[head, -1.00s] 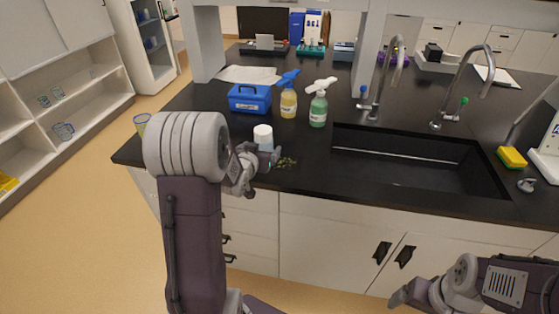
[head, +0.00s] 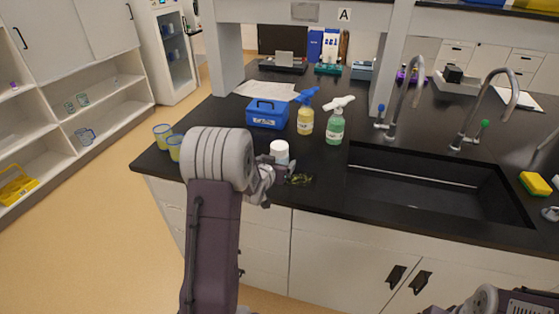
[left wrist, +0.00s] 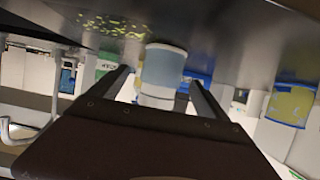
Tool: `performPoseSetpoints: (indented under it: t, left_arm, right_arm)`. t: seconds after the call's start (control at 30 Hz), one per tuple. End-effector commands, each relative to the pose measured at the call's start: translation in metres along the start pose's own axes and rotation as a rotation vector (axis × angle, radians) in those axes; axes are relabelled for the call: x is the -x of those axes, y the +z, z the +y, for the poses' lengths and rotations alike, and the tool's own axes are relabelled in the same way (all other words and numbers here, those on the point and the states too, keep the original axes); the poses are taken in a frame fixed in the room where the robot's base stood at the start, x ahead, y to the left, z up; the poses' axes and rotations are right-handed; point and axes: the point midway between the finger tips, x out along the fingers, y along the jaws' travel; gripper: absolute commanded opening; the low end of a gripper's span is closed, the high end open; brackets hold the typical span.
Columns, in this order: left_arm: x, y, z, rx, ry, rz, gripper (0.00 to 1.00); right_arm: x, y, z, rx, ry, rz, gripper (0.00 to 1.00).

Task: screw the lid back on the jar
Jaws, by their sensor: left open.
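The jar (left wrist: 165,68) stands on the black counter near its front edge, with a pale blue body in the left wrist view, which is upside down. A white lid (head: 280,147) sits on top of it; I cannot tell how tightly. The lid also shows in the left wrist view (left wrist: 157,96). My left gripper (head: 276,173) is at the jar, its lower part hidden in the head view. In the left wrist view its two fingers (left wrist: 163,85) are apart, one on each side of the jar. My right gripper's fingers are out of view.
A yellow-green patch (head: 299,179) lies right beside the jar. Behind stand a blue box (head: 267,115), a yellow spray bottle (head: 305,122) and a green one (head: 335,128). Blue-rimmed beakers (head: 162,135) stand at the left corner. The sink (head: 430,185) is to the right.

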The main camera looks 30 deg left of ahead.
Motion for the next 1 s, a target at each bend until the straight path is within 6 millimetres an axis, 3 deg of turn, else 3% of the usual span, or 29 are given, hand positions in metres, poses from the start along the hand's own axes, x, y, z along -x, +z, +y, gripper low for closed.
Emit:
performPoseSetpoints:
  t: [0.33, 0.7, 0.77, 1.0]
  left_arm:
    - [-0.047, 0.005, -0.003, 0.0, 0.0, -0.001, 0.87]
    - [-0.051, 0.005, -0.003, 0.0, 0.0, -0.001, 0.87]
    - [-0.051, 0.005, -0.003, 0.0, 0.0, 0.0, 0.76]
    - [-0.051, 0.005, -0.003, 0.0, 0.0, -0.001, 0.1]
  right_arm:
    - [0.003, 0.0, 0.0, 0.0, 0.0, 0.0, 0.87]
    - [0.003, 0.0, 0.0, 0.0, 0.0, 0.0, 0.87]
    - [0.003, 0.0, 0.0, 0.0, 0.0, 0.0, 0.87]
    - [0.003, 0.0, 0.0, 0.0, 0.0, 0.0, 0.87]
